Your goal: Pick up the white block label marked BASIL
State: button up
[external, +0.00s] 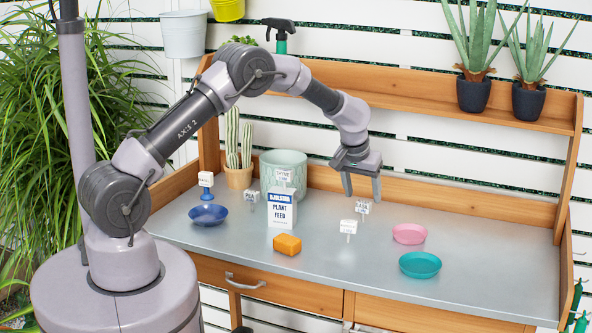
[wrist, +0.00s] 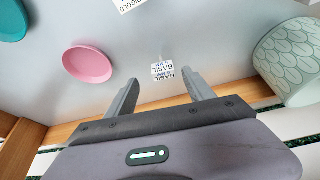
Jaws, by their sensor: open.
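The white block label marked BASIL (wrist: 162,70) shows in the wrist view just beyond the gap between my fingertips. In the external view the rear one of two close white labels (external: 362,208) matches it, standing on the grey bench top below my gripper. My gripper (external: 362,193) is open and empty, pointing down above that label. In the wrist view its two fingers (wrist: 161,77) are spread, with nothing between them. The label's lower part is hard to make out.
Another white label (external: 348,226), partly cut off in the wrist view (wrist: 130,3), stands close in front. A plant feed box (external: 282,209), orange block (external: 287,244) and pale green pot (external: 283,165) are left. Pink (external: 409,234) and teal dishes (external: 420,265) are right.

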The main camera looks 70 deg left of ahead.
aim_at(362, 202)
jog(key=b+x, duration=0.1)
jog(key=x, duration=0.1)
jog(key=b+x, duration=0.1)
jog(key=x, duration=0.2)
jog(key=shift+w+a+f, duration=0.2)
jog(key=shift+a, duration=0.3)
jog(key=shift+r, duration=0.1)
jog(key=shift+c, duration=0.4)
grip_shut()
